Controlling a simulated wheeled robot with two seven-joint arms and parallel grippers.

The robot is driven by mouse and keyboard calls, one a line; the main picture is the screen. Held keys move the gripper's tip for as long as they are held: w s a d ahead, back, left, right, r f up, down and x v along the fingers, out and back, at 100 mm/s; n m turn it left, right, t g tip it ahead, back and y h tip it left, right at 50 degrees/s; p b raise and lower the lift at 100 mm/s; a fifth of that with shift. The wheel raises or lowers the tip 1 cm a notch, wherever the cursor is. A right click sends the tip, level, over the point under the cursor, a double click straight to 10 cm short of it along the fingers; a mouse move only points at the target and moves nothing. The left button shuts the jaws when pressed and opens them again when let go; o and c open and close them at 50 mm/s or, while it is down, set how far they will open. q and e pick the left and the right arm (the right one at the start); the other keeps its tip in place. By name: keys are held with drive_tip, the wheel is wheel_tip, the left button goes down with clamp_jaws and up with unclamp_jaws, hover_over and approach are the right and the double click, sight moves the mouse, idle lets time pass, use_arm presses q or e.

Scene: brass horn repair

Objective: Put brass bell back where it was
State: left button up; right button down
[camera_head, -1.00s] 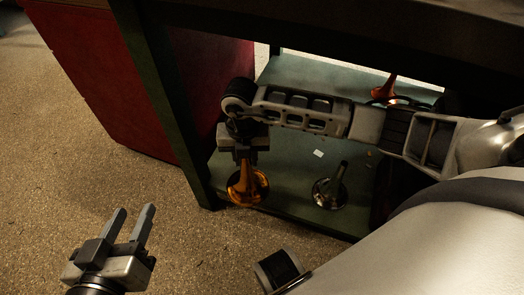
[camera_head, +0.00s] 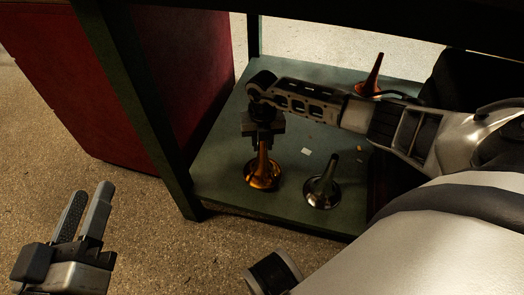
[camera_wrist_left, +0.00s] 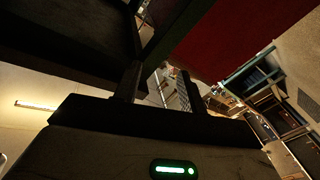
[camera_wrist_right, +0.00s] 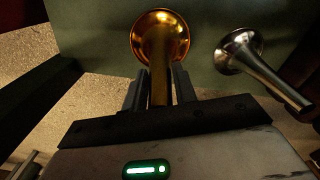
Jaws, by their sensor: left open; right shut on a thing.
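The brass bell (camera_head: 262,174) is golden and stands flared end down at the front left of the green lower shelf (camera_head: 228,150). My right gripper (camera_head: 263,140) is shut on its narrow stem from above. In the right wrist view the brass bell (camera_wrist_right: 160,40) shows its stem between the two fingers (camera_wrist_right: 160,88), with its flare against or very near the green surface; I cannot tell whether it touches. My left gripper (camera_head: 82,212) is open and empty, out over the floor at the lower left. The left wrist view shows its fingers apart with nothing between them.
A silver bell (camera_head: 322,190) stands just right of the brass bell, also seen in the right wrist view (camera_wrist_right: 240,52). A copper-red bell (camera_head: 371,82) stands at the back right. A small white piece (camera_head: 306,152) lies between. A dark table leg (camera_head: 140,110) and red panel (camera_head: 40,60) border the left.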

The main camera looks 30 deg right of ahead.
sight(262, 155)
wheel_tip(262, 155, down, 3)
drive_tip(key=shift+a+r+b, duration=0.1)
drive_tip(key=shift+a+b, duration=0.05)
drive_tip(key=shift+b, duration=0.2)
use_arm(q)
drive_tip(key=shift+w+a+r+m+t+h, duration=0.15)
drive_tip(key=shift+w+r+m+t, duration=0.2)
drive_tip(key=shift+r, duration=0.25)
drive_tip(key=shift+w+a+r+m+t+h, duration=0.15)
drive_tip(key=shift+w+r+m+t, duration=0.1)
drive_tip(key=shift+r+m+t, duration=0.25)
use_arm(e)
drive_tip(key=c, duration=1.1)
unclamp_jaws()
use_arm(q)
drive_tip(key=shift+r, duration=0.15)
